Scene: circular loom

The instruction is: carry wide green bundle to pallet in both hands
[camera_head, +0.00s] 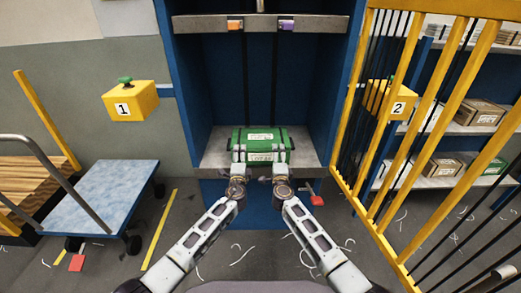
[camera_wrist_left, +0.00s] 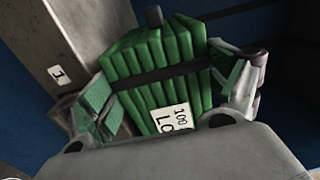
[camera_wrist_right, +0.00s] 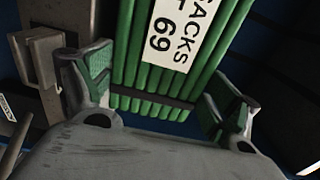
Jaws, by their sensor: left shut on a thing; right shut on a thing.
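The wide green bundle (camera_head: 260,139) rests on the grey shelf (camera_head: 215,157) of the blue bay, with dark straps and white labels. Its green folds fill the left wrist view (camera_wrist_left: 150,60) and the right wrist view (camera_wrist_right: 170,90). My left gripper (camera_head: 238,165) is shut on the near left part of the bundle, with a finger on each side of the folds. My right gripper (camera_head: 280,165) is shut on its near right part in the same way. A slatted wooden stack (camera_head: 28,185), which looks like the pallet, is at the far left, partly cut off.
A blue-topped cart (camera_head: 105,190) stands left of the bay. A yellow barred gate (camera_head: 370,180) stands close on the right, with boxes on shelves behind. Yellow button boxes (camera_head: 130,103) flank the bay. Pale scraps litter the floor.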

